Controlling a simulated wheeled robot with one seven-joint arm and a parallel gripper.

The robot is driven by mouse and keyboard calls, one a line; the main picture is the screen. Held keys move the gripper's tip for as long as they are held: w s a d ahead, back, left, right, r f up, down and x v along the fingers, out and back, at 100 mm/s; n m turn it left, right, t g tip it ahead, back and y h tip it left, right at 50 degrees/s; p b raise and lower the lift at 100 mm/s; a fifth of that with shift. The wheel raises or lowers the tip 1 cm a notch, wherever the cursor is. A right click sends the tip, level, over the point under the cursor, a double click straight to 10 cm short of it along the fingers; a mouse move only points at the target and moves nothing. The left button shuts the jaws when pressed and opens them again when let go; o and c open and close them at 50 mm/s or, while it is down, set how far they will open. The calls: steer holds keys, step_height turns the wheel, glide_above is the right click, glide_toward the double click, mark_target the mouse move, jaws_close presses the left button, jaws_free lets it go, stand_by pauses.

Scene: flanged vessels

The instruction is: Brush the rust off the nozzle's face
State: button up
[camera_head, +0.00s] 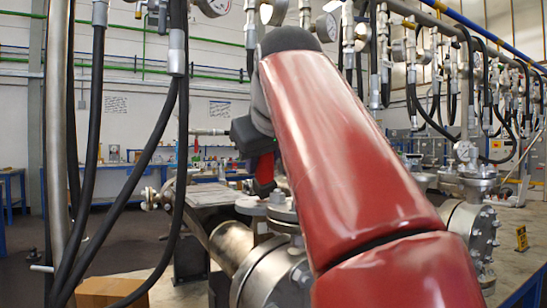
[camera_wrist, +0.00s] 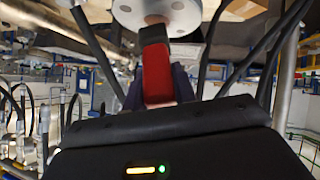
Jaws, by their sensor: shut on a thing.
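My gripper (camera_wrist: 157,90) is shut on a red block-shaped tool, apparently the brush (camera_wrist: 156,68), held between its dark fingers. In the wrist view the brush's far end overlaps a pale round flange face (camera_wrist: 125,12) with bolt holes, apparently the nozzle's. A small brownish patch shows by the brush end; I cannot tell if it is rust. Contact between brush and face is unclear, and bristles do not show. In the head view the red brush (camera_head: 265,169) points down just above a grey flange (camera_head: 283,210), partly hidden behind my red arm.
A horizontal metal vessel (camera_head: 232,243) lies below the flange. Black hoses (camera_head: 130,190) and a steel pipe (camera_head: 57,130) hang at the left. Gauges and hoses line the upper right. A cardboard box (camera_head: 112,292) sits at lower left, and a yellow tag (camera_head: 521,238) stands at right.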

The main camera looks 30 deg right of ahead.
steer(key=shift+s+a+f+p, duration=0.1)
steer(key=shift+a+p, duration=0.35)
steer(key=shift+a, duration=1.65)
steer(key=shift+d, duration=3.8)
steer(key=shift+s, duration=0.55)
steer(key=shift+a, duration=3.8)
steer(key=shift+d, duration=3.85)
